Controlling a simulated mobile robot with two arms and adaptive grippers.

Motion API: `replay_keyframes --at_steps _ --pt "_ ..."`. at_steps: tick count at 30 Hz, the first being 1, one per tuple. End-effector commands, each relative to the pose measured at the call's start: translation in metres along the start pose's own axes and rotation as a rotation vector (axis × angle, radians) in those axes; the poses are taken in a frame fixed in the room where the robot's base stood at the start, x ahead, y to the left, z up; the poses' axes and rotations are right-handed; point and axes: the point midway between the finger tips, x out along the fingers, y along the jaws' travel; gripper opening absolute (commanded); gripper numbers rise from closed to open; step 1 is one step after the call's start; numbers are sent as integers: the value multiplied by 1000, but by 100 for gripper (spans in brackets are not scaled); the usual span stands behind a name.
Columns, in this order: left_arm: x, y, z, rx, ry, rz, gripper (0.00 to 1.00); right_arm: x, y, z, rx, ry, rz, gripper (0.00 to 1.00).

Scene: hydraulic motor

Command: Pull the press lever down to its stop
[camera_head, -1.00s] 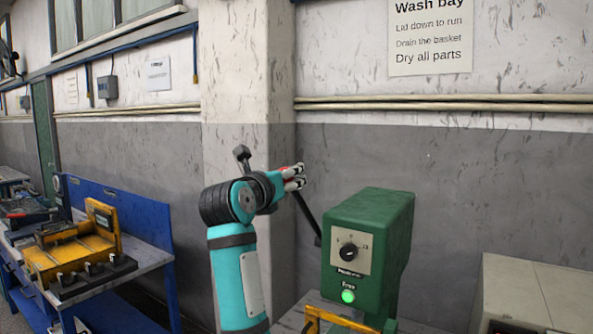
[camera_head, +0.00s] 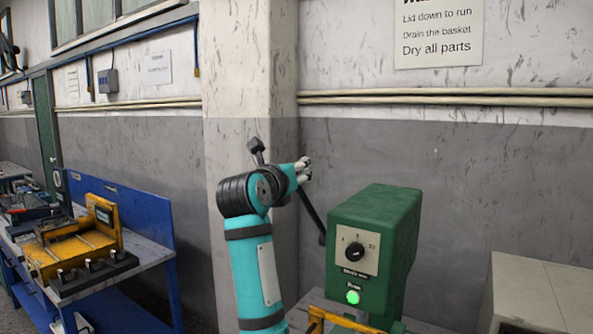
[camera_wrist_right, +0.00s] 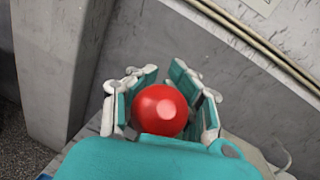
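The press (camera_head: 378,235) is a green housing with a dial and a lit green lamp. Its dark lever (camera_head: 313,217) leans up and left from the left side of the housing. My right gripper (camera_head: 304,168) is at the lever's top end. In the wrist view, the lever's red ball knob (camera_wrist_right: 160,110) sits between the two fingers of my right gripper (camera_wrist_right: 162,92). The fingers flank the knob closely; whether they press on it cannot be told. The knob is hidden in the head view. My left gripper is not in view.
A yellow fixture (camera_head: 75,250) stands on a blue workbench (camera_head: 150,262) at the left. A beige cabinet (camera_head: 545,295) is at the right. A yellow part (camera_head: 340,320) is below the press front. The wall and a pillar (camera_head: 245,95) are behind my arm.

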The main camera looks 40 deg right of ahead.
Motion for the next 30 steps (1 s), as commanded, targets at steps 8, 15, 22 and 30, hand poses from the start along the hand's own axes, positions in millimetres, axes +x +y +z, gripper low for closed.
replay_keyframes --at_steps 8,15,22,30 --pt "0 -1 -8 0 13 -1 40 0 0 0 1 1 1 0" --pt "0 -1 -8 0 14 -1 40 -1 1 0 1 0 2 0" --pt "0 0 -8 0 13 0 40 -1 1 1 1 -1 2 0" --pt "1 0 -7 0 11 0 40 0 1 1 1 -4 1 0"
